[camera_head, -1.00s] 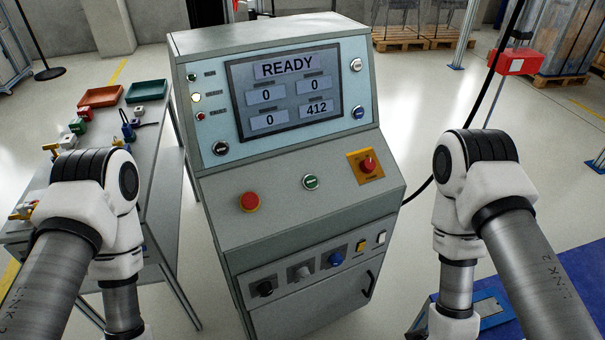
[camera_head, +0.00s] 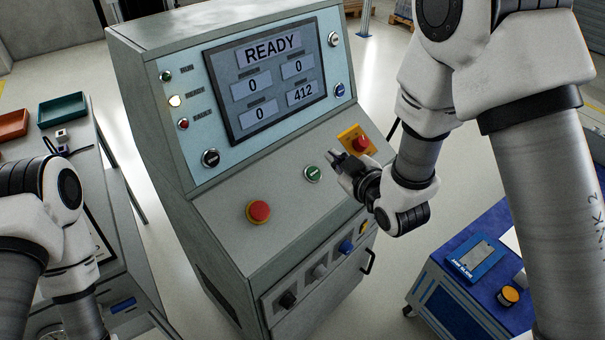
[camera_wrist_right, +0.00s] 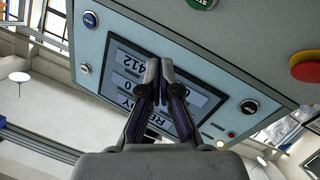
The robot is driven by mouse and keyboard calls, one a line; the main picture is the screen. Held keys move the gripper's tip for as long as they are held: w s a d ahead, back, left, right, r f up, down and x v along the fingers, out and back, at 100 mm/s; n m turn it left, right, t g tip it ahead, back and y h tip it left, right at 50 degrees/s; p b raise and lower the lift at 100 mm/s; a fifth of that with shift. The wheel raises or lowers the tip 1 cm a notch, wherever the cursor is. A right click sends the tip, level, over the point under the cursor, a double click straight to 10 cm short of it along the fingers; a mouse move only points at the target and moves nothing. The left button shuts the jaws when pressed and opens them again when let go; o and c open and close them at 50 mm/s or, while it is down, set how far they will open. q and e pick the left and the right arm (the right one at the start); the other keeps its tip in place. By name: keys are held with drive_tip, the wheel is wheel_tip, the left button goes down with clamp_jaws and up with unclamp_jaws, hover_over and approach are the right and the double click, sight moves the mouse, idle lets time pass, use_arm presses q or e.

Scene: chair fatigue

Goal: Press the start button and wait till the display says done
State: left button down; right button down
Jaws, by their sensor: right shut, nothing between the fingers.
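The control console's display (camera_head: 266,78) reads READY, with 0, 0, 0 and 412 below it. The green start button (camera_head: 313,173) is on the sloped panel, between a red mushroom button (camera_head: 258,212) and a red switch on a yellow plate (camera_head: 360,142). My right gripper (camera_head: 335,158) is shut and empty, just right of and above the green button in the head view, apart from it as far as I can tell. In the right wrist view, the shut fingers (camera_wrist_right: 159,78) stand in front of the upside-down display (camera_wrist_right: 190,98); a green button (camera_wrist_right: 202,3) is at the top edge. My left gripper is out of view.
A table with red (camera_head: 14,124) and green (camera_head: 62,109) trays stands at left. A blue cart (camera_head: 440,296) with a blue-framed panel (camera_head: 477,258) and a yellow button (camera_head: 510,295) stands at lower right. Knobs and a handle are on the console's front.

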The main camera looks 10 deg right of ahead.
sight(314, 173)
drive_tip(key=shift+w+a+f+b, duration=0.25)
drive_tip(key=shift+w+f+b, duration=0.5)
drive_tip(key=shift+f, duration=0.3)
drive_tip(key=shift+w+a+f+b, duration=0.3)
drive_tip(key=shift+w+f+b, duration=0.3)
drive_tip(key=shift+f+b, duration=0.35)
drive_tip(key=shift+w+a+f+b, duration=0.25)
drive_tip(key=shift+w+f+b, duration=0.45)
drive_tip(key=shift+f, duration=0.4)
drive_tip(key=shift+f, duration=0.15)
drive_tip(key=shift+w+a+f+b, duration=0.1)
drive_tip(key=shift+w+f+b, duration=0.05)
drive_tip(key=shift+f+b, duration=0.15)
drive_tip(key=shift+w+a+f, duration=0.15)
drive_tip(key=shift+f, duration=0.1)
drive_tip(key=shift+r, duration=0.1)
drive_tip(key=shift+s+d+r, duration=0.25)
drive_tip(key=shift+s+r, duration=0.1)
drive_tip(key=shift+r, duration=0.25)
